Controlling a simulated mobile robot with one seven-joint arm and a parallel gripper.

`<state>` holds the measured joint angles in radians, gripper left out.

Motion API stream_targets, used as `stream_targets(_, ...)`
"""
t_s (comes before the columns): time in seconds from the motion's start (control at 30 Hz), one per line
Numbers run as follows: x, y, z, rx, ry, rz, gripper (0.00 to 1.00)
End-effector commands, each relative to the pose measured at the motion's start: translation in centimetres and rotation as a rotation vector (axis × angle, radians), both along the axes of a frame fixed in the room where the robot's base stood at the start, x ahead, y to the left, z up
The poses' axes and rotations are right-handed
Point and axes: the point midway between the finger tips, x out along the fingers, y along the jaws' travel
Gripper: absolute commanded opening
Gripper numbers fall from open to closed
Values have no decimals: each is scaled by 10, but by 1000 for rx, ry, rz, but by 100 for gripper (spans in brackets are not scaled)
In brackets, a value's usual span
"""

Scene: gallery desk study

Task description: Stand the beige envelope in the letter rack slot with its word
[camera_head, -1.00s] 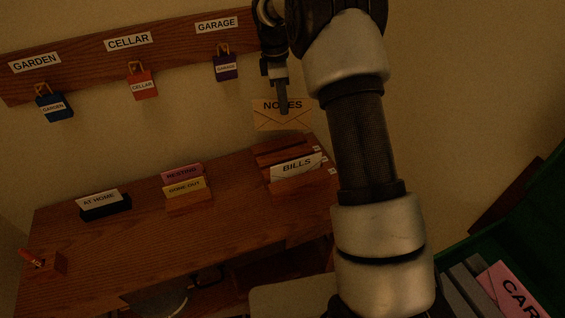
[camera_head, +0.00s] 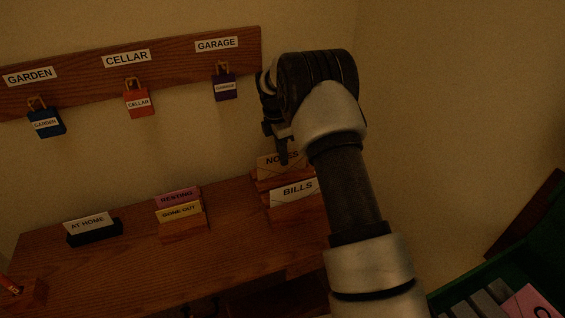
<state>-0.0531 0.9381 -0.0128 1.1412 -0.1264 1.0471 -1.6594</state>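The beige envelope (camera_head: 268,168) bears the word NOTES, partly covered by my gripper. It is upright behind the white BILLS envelope (camera_head: 293,190) at the wooden letter rack (camera_head: 292,213), with its lower part hidden by the rack's wood. I cannot tell whether its bottom edge rests in the slot. My gripper (camera_head: 284,158) points down at the envelope's top edge, with a finger in front of the paper, and is shut on it. The slot labels at the rack's right side are hidden behind my arm.
A black AT HOME holder (camera_head: 94,236) and a wooden holder (camera_head: 183,230) with pink and yellow cards stand left on the desk (camera_head: 135,262). Colored tags hang from the wall board (camera_head: 180,59). A green crate (camera_head: 535,250) is at lower right. The desk's middle is clear.

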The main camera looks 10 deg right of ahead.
Motion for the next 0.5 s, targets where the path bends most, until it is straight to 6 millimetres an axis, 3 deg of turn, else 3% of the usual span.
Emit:
stream_targets(0.13, -1, 0, -21, 0, 2, 0, 0)
stream_targets(0.5, 0, 0, -26, 0, 1, 0, 0)
